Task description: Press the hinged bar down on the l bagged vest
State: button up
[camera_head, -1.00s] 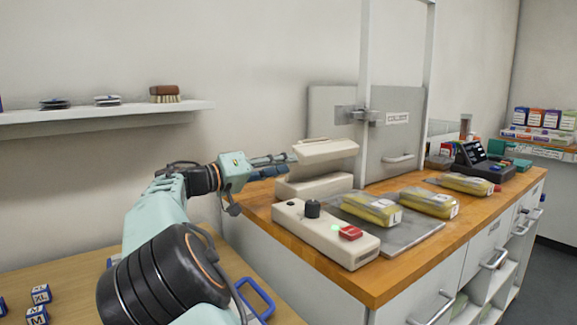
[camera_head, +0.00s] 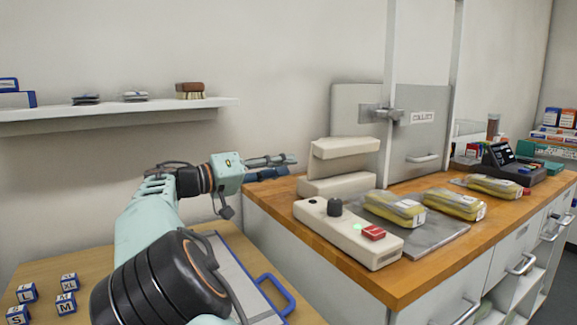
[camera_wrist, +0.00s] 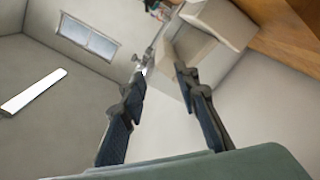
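The heat sealer stands at the left end of the wooden counter, its cream hinged bar (camera_head: 345,147) raised above its lower jaw (camera_head: 335,186). The bagged vest marked L (camera_head: 392,207) lies flat on the grey plate (camera_head: 440,237) in front of the sealer, apart from the jaws. My gripper (camera_head: 296,166) is left of the hinged bar, in the air and apart from it. In the wrist view my gripper (camera_wrist: 160,80) has its two fingers spread with nothing between them, and the sealer's pale body (camera_wrist: 210,35) lies beyond the fingertips.
A control box (camera_head: 345,236) with a black knob, green light and red button sits in front. More bagged vests (camera_head: 455,204) lie to the right. A metal hatch (camera_head: 418,135) stands behind. A lower table (camera_head: 65,270) holds lettered cubes and a blue-handled clipboard.

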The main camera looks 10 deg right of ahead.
jog(key=shift+v, duration=1.1)
